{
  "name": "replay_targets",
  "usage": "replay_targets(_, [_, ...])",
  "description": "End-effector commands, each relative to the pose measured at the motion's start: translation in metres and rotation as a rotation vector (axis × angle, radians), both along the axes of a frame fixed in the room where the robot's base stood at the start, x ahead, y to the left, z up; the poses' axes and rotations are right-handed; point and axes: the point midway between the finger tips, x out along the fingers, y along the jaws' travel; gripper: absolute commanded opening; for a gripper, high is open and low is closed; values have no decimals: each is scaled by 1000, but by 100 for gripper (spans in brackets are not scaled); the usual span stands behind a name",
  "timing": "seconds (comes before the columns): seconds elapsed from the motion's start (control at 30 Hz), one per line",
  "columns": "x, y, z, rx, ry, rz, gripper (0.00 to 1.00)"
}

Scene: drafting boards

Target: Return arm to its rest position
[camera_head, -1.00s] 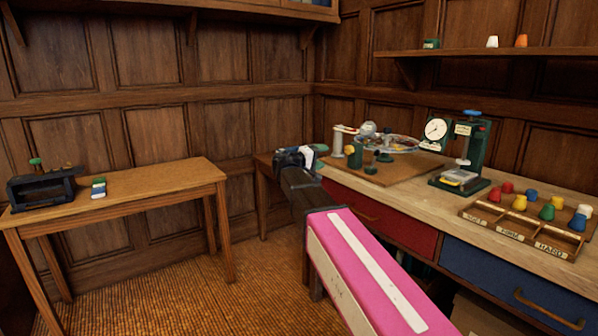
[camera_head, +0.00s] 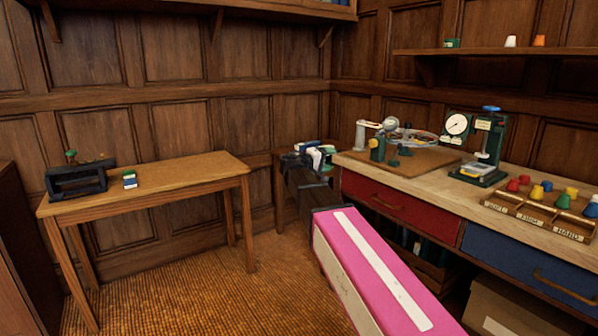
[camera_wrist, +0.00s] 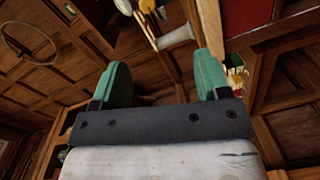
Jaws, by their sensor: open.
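My arm, with a pink and white link, reaches from the lower right toward the middle of the head view. My gripper (camera_head: 318,150) is at its far end, small and partly hidden by dark arm parts, near the left end of the workbench. In the wrist view my gripper (camera_wrist: 160,82) shows two green fingers spread wide apart with nothing between them. Whether it touches the bench edge cannot be told from the head view.
The workbench (camera_head: 430,178) at right has a red drawer (camera_head: 390,203), a gauge press (camera_head: 485,150) and a compartment tray (camera_head: 540,213) of coloured pieces. A wooden side table (camera_head: 190,172) at left holds a dark device (camera_head: 78,182) and a small block (camera_head: 130,179). Floor between them is clear.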

Motion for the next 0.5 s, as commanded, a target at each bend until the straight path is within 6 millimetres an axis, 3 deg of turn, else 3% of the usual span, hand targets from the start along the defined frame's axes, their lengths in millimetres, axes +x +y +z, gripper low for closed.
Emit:
replay_targets(0.27, [-16, -24, -50, 106, 82, -15, 69])
replay_targets(0.5, [-45, -53, -120, 271, 193, -40, 69])
